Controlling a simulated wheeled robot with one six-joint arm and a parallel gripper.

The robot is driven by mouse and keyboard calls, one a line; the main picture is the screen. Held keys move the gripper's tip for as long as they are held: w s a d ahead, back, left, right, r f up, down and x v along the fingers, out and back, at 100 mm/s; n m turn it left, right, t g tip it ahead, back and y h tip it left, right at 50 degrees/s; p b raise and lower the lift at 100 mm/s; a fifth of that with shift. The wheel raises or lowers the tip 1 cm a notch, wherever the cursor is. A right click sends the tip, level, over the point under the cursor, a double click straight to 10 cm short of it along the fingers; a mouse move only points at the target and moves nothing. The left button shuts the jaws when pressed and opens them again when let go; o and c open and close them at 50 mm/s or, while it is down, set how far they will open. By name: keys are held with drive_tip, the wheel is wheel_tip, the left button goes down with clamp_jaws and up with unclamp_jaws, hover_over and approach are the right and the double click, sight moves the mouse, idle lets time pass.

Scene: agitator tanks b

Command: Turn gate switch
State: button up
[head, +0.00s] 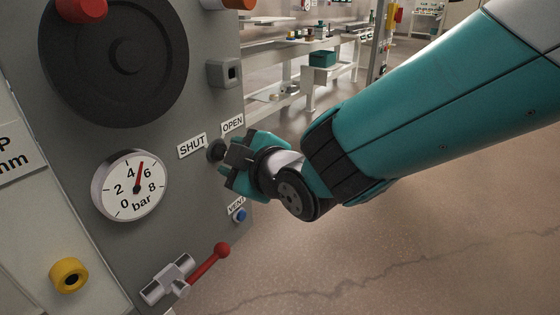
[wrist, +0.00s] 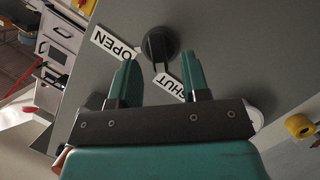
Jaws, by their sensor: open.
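The gate switch (head: 216,150) is a black round knob on the grey panel, below and between the SHUT (head: 192,146) and OPEN (head: 232,124) labels. In the wrist view the switch (wrist: 160,44) shows a raised bar across its face, ahead of my fingertips. My gripper (head: 232,165) is right in front of the switch in the head view and hides part of it. In the wrist view my gripper (wrist: 158,64) is open, its two teal fingers apart with the bar in line with the gap. I cannot tell whether the fingers touch the switch.
A pressure gauge (head: 130,186) sits left of the switch. A red-handled lever valve (head: 192,272) and a blue VENT button (head: 239,215) lie below. A grey box fitting (head: 224,73) is above. Open floor lies to the right.

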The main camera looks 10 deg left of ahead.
drive_tip(key=p+v, duration=0.2)
drive_tip(key=v, duration=1.2)
drive_tip(key=shift+d, duration=0.1)
drive_tip(key=d+f+m+g+h, duration=0.2)
drive_tip(key=d+m+g+h, duration=0.15)
drive_tip(key=d+m, duration=0.35)
drive_tip(key=s+d+r+m+g+h, duration=0.1)
drive_tip(key=s+d+m+g+h, duration=0.4)
drive_tip(key=s+d, duration=0.65)
wheel_tip(320, 180, up, 33)
drive_tip(key=w+d+y+p, duration=0.1)
drive_tip(key=p, duration=3.1)
drive_tip(key=shift+w+d+f+m+g, duration=0.15)
drive_tip(key=shift+w+f+m+g, duration=0.05)
drive_tip(key=shift+w+m+g, duration=0.2)
